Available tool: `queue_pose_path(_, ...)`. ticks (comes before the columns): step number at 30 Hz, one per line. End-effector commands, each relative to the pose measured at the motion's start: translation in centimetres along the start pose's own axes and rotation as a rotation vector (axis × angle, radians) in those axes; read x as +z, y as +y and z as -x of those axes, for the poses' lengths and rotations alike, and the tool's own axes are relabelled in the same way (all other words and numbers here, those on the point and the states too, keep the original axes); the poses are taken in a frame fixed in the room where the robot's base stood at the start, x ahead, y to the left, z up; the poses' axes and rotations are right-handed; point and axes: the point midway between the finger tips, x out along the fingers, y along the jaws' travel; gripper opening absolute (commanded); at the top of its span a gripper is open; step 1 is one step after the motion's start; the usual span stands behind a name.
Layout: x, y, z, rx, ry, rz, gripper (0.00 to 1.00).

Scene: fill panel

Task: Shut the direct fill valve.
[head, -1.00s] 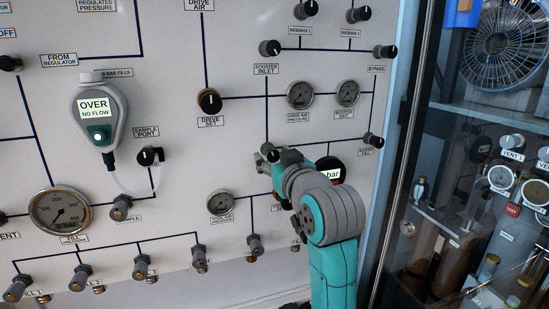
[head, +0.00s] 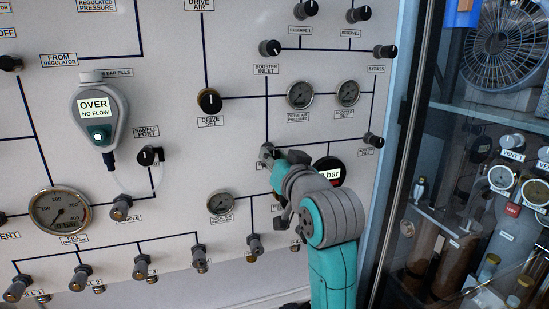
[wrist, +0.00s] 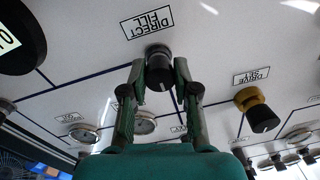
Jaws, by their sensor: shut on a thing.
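The direct fill valve (wrist: 159,72) is a dark round knob with a pale mark on its face, on a grey metal collar. Its DIRECT FILL label (wrist: 148,22) appears upside down in the wrist view. My gripper (wrist: 160,78) is shut on the knob, with one finger on each side of it. In the head view my gripper (head: 270,160) is at the panel, left of the dark bar display, and my wrist hides most of the knob and its label.
The drive set knob (head: 209,100) is up and left of my gripper. A dark digital bar gauge (head: 329,171) is close on its right, partly behind my arm. A small gauge (head: 221,202) is at lower left. A glass-doored cabinet (head: 480,180) stands right of the panel.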

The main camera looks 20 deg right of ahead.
Motion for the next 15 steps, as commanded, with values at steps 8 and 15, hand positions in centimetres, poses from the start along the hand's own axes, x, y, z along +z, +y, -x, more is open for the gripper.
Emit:
queue_pose_path(8, 0.02, -0.04, 0.00, -0.001, 0.000, -0.024, 0.00)
queue_pose_path(15, 0.02, -0.04, 0.00, -0.001, 0.000, -0.023, 0.55)
